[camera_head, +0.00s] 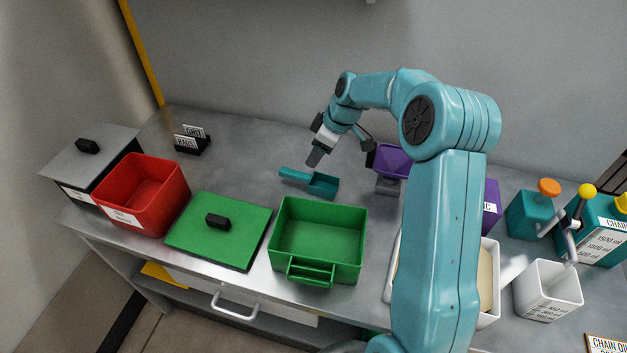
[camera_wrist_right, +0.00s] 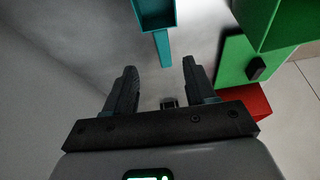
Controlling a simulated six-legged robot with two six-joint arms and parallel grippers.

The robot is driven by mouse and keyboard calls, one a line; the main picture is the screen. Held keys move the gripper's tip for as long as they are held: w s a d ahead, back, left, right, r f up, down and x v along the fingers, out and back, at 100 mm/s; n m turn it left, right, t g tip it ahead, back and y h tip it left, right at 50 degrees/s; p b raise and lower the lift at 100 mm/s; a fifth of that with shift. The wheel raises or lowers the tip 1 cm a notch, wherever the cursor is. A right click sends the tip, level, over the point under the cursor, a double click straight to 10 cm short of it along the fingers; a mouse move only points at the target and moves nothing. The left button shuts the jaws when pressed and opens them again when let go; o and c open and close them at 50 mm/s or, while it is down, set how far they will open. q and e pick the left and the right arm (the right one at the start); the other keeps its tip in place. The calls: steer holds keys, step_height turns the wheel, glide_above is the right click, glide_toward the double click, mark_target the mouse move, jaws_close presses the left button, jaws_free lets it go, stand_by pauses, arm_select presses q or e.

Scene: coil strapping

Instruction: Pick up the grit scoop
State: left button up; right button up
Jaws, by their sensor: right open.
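The teal grit scoop (camera_head: 322,184) lies on the grey bench behind the green box, its handle pointing left. In the right wrist view the scoop (camera_wrist_right: 157,14) is at the top, its handle reaching down toward the gap between my fingers. My right gripper (camera_head: 315,157) is above and just behind the scoop, pointing down. In the right wrist view my right gripper (camera_wrist_right: 159,68) is open and empty, with the handle's end just beyond the fingertips. My left gripper is in neither view.
An open green box (camera_head: 318,240) stands in front of the scoop, beside a green lid (camera_head: 218,231) with a black knob. A red bin (camera_head: 143,193) and small label signs (camera_head: 191,140) are to the left. A purple container (camera_head: 391,160) stands right of the scoop.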

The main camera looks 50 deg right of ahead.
glide_above(305, 175)
steer(key=s, duration=0.2)
steer(key=f, duration=0.3)
steer(key=f+p, duration=0.1)
steer(key=f, duration=0.1)
steer(key=shift+d, duration=0.3)
steer(key=p+x, duration=0.2)
steer(key=x, duration=0.3)
steer(key=shift+f, duration=0.15)
steer(key=shift+w+d+f, duration=0.1)
steer(key=shift+f, duration=0.15)
steer(key=shift+w+f, duration=0.1)
steer(key=shift+w, duration=0.1)
steer(key=shift+s, duration=0.2)
jaws_close()
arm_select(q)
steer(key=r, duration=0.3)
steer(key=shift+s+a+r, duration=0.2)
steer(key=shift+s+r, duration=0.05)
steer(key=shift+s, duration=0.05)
arm_select(e)
steer(key=shift+w, duration=0.1)
